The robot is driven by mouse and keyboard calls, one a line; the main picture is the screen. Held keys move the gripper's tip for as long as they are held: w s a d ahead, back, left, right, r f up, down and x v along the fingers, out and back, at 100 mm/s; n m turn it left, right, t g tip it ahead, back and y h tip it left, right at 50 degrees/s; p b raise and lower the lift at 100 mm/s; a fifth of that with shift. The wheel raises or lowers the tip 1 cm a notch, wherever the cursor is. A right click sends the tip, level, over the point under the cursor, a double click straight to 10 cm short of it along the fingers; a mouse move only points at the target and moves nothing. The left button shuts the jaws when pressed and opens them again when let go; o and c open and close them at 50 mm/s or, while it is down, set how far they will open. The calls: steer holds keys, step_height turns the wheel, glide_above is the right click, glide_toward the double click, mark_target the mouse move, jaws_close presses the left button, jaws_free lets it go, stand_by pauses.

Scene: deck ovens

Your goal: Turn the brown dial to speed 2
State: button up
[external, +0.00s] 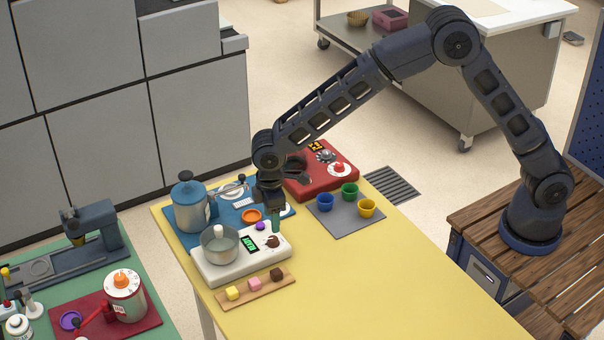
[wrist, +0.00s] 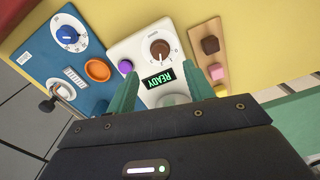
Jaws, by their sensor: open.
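The brown dial (wrist: 160,50) is on a white machine (wrist: 137,45) with a small numbered scale around it. The same dial shows in the external view (external: 272,241), at the right end of the machine. The machine's display (wrist: 159,81) reads READY in green. My gripper (wrist: 160,83) is open, with its two teal fingers apart and nothing between them. In the wrist view the dial lies just beyond the fingertips, apart from them. In the external view my gripper (external: 276,224) hangs over the dial end of the machine. The dial's exact setting is too small to read.
A purple button (wrist: 125,66) sits beside the dial. A blue panel (wrist: 48,50) with an orange knob (wrist: 97,70) is close by. A wooden strip (external: 232,303) with colored cubes lies in front. A pot (external: 220,245) stands on the machine's left. The yellow table's right part is clear.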

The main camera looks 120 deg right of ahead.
steer(key=shift+r, duration=1.85)
steer(key=s+a+r+n+t, duration=0.1)
steer(key=s+a+r, duration=0.7)
steer(key=a+r, duration=0.3)
steer(key=s+a+r+t, duration=0.1)
steer(key=s+a+r, duration=0.7)
steer(key=a+r, duration=0.25)
steer(key=s+a+t, duration=0.1)
steer(key=s+a, duration=0.3)
steer(key=s, duration=0.5)
steer(key=s+a+n, duration=0.1)
steer(key=s+a, duration=0.4)
steer(key=s, duration=0.4)
steer(key=s+a+t, duration=0.1)
steer(key=s+a, duration=0.3)
steer(key=s, duration=0.5)
steer(key=shift+a+r+n+t, duration=0.3)
steer(key=shift+a, duration=0.1)
